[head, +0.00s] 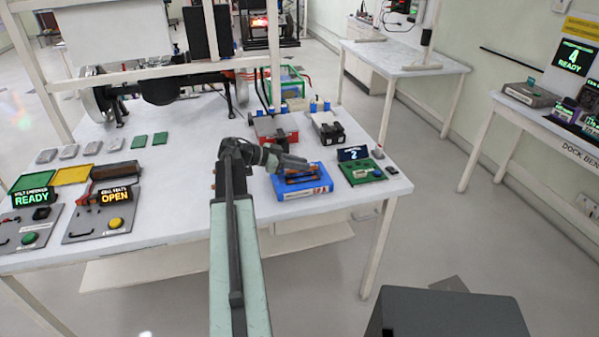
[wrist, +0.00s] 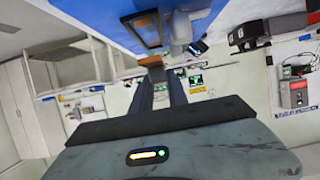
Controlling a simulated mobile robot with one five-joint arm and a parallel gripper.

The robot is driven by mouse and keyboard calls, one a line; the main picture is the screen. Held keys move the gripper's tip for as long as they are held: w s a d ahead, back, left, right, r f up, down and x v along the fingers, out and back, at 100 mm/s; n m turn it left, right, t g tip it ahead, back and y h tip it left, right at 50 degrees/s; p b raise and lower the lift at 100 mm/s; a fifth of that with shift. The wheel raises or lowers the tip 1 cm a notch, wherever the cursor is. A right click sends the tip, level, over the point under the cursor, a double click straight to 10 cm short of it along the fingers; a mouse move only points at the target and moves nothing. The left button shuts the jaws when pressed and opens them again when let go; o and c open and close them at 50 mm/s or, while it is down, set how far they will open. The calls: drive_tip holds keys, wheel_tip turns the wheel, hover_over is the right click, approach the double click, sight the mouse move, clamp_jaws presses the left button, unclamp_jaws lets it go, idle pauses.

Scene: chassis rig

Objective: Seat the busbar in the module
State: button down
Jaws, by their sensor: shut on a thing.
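The module (head: 305,191) is a blue box on the front of the white table, with copper-brown parts showing in its top. In the wrist view the blue module (wrist: 95,15) fills the top edge, with a brown-framed opening. My gripper (head: 303,164) reaches over the module from the left. In the wrist view my gripper (wrist: 158,72) is shut on a small copper-coloured piece, apparently the busbar (wrist: 150,61), at the fingertips. The busbar lies close to the module's surface; I cannot tell whether it touches or sits in its slot. The gripper partly hides the module's top in the head view.
A green board (head: 362,172) with a small display stands just right of the module. A red box (head: 273,130) and a grey-black device (head: 327,128) stand behind. Two grey test panels (head: 100,214) lie at the left. The table between them and my arm is mostly clear.

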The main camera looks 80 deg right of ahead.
sight(296, 172)
wheel_tip(296, 172, down, 4)
drive_tip(key=b, duration=0.3)
drive_tip(key=shift+b, duration=0.3)
drive_tip(key=shift+r, duration=0.25)
drive_tip(key=shift+f, duration=0.1)
drive_tip(key=c, duration=1.7)
unclamp_jaws()
drive_tip(key=shift+f, duration=0.15)
drive_tip(key=o, duration=0.4)
